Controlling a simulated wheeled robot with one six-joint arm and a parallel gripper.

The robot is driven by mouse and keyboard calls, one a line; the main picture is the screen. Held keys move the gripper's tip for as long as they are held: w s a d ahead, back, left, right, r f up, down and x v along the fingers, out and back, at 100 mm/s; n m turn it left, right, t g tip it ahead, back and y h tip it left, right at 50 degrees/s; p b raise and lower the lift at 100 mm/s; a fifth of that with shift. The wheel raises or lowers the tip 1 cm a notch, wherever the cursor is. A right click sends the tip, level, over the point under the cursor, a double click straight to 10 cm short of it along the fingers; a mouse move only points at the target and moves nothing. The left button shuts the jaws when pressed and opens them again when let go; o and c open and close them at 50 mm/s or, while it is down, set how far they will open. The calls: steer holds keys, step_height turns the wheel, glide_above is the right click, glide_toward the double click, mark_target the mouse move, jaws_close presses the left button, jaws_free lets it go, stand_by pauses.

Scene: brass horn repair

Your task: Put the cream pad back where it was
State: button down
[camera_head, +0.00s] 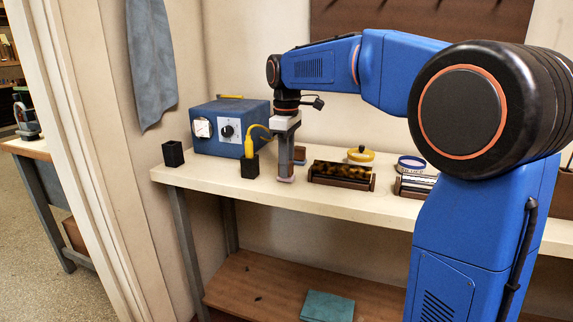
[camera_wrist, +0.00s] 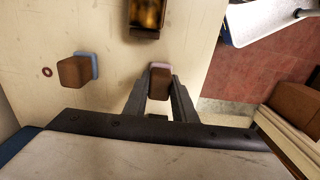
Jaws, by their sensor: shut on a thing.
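My gripper (camera_head: 287,172) reaches down at the bench's front edge, and its fingers also show in the wrist view (camera_wrist: 160,84). It is shut on a small brown block with a pale pinkish face (camera_wrist: 160,79). The block's pale foot (camera_head: 286,180) shows under the fingers, at or just above the bench top; I cannot tell if it touches. A similar brown block with a light blue face (camera_wrist: 75,71) stands apart to the left in the wrist view; in the head view it is partly behind my gripper (camera_head: 300,156). I see no clearly cream-coloured pad.
The bench (camera_head: 215,178) holds a blue box (camera_head: 212,130), a black cup (camera_head: 173,154), a yellow tool in a black holder (camera_head: 250,166), a dark tray with mottled contents (camera_head: 342,175), a yellow ring (camera_head: 361,154) and a blue-rimmed ring (camera_head: 411,163). A small red ring (camera_wrist: 47,72) lies left.

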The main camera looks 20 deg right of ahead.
steer(key=shift+f, duration=0.1)
steer(key=c, duration=1.5)
jaws_free()
steer(key=shift+o, duration=0.2)
step_height(320, 180, up, 12)
steer(key=s+d+f+m+t, duration=0.2)
steer(key=s+f+m, duration=0.3)
steer(key=s+f, duration=0.8)
steer(key=s+d+f+m+t, duration=0.2)
steer(key=s+d+f+m, duration=0.2)
steer(key=s+f, duration=1)
steer(key=s+m, duration=0.1)
steer(key=s, duration=0.5)
steer(key=shift+s+d+m+t, duration=0.15)
steer(key=shift+d+m+t, duration=0.25)
